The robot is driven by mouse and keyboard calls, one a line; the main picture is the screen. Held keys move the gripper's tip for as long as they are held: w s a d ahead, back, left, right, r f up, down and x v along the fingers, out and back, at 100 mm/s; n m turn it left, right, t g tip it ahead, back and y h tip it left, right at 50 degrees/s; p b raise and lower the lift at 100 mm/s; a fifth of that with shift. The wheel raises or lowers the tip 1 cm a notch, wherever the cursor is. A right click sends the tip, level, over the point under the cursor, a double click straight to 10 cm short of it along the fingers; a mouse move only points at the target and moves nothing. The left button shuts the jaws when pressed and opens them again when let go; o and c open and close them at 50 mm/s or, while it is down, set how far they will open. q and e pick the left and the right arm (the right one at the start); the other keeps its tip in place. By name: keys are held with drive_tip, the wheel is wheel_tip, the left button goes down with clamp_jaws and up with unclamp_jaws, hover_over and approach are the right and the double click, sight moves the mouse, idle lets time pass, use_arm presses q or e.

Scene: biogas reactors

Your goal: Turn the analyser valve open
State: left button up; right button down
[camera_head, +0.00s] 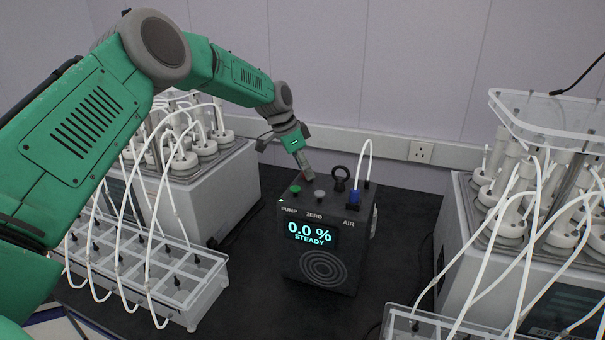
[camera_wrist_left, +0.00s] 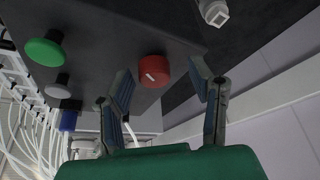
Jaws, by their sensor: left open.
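The analyser (camera_head: 319,240) is a dark box in the middle of the bench, with a screen reading 0.0 % STEADY. A red round knob (camera_wrist_left: 154,71) with a white line mark shows on its top in the left wrist view; I take it as the valve. My left gripper (camera_head: 304,168) reaches down over the analyser's back-left top, largely hiding the knob in the head view. In the left wrist view its fingers (camera_wrist_left: 161,74) are open, one on each side of the knob, with gaps visible. My right gripper is not in view.
Reactor units with white tubes stand left (camera_head: 215,190) and right (camera_head: 455,235). A clear bottle rack (camera_head: 195,285) sits front left.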

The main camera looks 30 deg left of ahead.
use_arm(q)
drive_tip(key=v, duration=0.5)
drive_tip(key=s+v, duration=0.1)
drive_tip(key=v, duration=0.1)
drive_tip(key=shift+s+d, duration=0.15)
drive_tip(key=shift+d, duration=0.2)
drive_tip(key=s+a+r, duration=0.2)
drive_tip(key=a+r, duration=0.1)
drive_tip(key=r, duration=0.1)
drive_tip(key=s+d+f+n+t+h+b, duration=0.3)
drive_tip(key=n+h, duration=0.2)
drive_tip(key=n, duration=1)
drive_tip(key=s+a+f+n+t+y+b, duration=0.1)
drive_tip(key=a+f+n+t, duration=0.15)
drive_tip(key=n, duration=0.95)
drive_tip(key=s+a+f+n+t+b, duration=0.1)
drive_tip(key=a+n+t, duration=0.15)
drive_tip(key=n, duration=0.85)
drive_tip(key=p+x, duration=0.1)
drive_tip(key=x, duration=1.2)
drive_tip(key=shift+d+r+p, duration=0.1)
drive_tip(key=shift+r+p, duration=0.05)
drive_tip(key=shift+p, duration=0.2)
drive_tip(key=shift+w+d, duration=0.25)
drive_tip(key=shift+d, duration=0.15)
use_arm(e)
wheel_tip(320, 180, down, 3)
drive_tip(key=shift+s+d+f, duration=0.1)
